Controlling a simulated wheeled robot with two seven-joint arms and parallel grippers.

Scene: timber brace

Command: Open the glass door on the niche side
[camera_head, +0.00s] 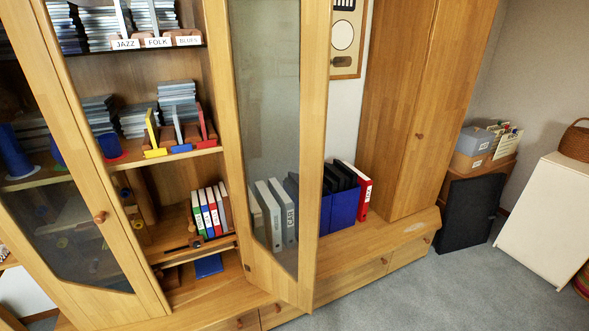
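The tall wooden cabinet has two glass-panelled doors. The niche-side glass door (314,150) stands swung open, out from the cabinet front, with its lower corner reaching over the base drawers. Its knob does not show. The grey binders (283,212) in the niche are seen through its glass. The other glass door (108,245), at the left, has a round wooden knob (100,217) on its right stile; I cannot tell if it is fully shut. Neither of my grippers is in the view.
Open shelves (165,160) hold CDs, bookends and several binders. Blue and red binders (345,203) stand in the niche beside a tall wooden cupboard (425,110). A black panel (470,212) and a white box (548,220) stand at the right. Grey carpet (415,290) is clear in front.

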